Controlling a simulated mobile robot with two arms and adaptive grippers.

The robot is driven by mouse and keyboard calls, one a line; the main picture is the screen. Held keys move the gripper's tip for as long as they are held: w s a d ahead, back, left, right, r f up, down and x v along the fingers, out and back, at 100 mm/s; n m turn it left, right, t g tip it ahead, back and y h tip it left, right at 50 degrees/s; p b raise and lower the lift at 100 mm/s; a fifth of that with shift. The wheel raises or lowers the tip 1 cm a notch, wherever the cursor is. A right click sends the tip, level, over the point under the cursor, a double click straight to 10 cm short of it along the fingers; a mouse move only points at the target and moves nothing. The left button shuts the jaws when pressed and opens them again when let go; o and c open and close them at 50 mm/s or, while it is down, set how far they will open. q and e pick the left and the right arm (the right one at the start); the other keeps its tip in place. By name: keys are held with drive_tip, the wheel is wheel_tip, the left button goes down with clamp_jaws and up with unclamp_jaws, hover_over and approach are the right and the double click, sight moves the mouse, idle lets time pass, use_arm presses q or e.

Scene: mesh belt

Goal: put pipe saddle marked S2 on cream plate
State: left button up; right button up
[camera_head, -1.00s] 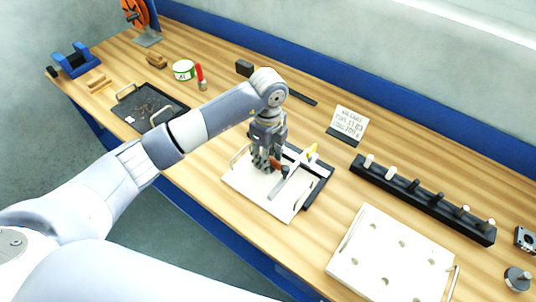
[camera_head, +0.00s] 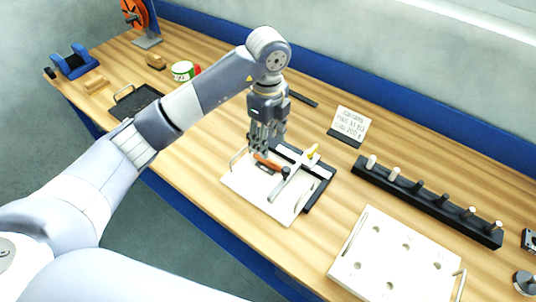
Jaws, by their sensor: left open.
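My left gripper (camera_head: 264,143) is open above a pale plate (camera_head: 240,183) with a wire handle at its left. A small orange and dark piece (camera_head: 268,163) lies on this plate, just below the fingertips, beside a light grey bar (camera_head: 291,186). I cannot read any S2 mark on it, and the fingers partly cover it. A second pale plate (camera_head: 392,248) with several round holes and handles lies at the lower right. I cannot tell from colour alone which one is the cream plate. My right gripper is out of view.
A black rack (camera_head: 432,204) with several pegs stands at the right. A white sign (camera_head: 350,123) stands behind. A dark tray (camera_head: 131,104), a green-white tin (camera_head: 182,71) and a blue cradle (camera_head: 74,62) are at the left. Bare wood lies between the two pale plates.

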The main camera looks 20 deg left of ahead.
use_arm(q)
drive_tip(key=shift+r, duration=2.15)
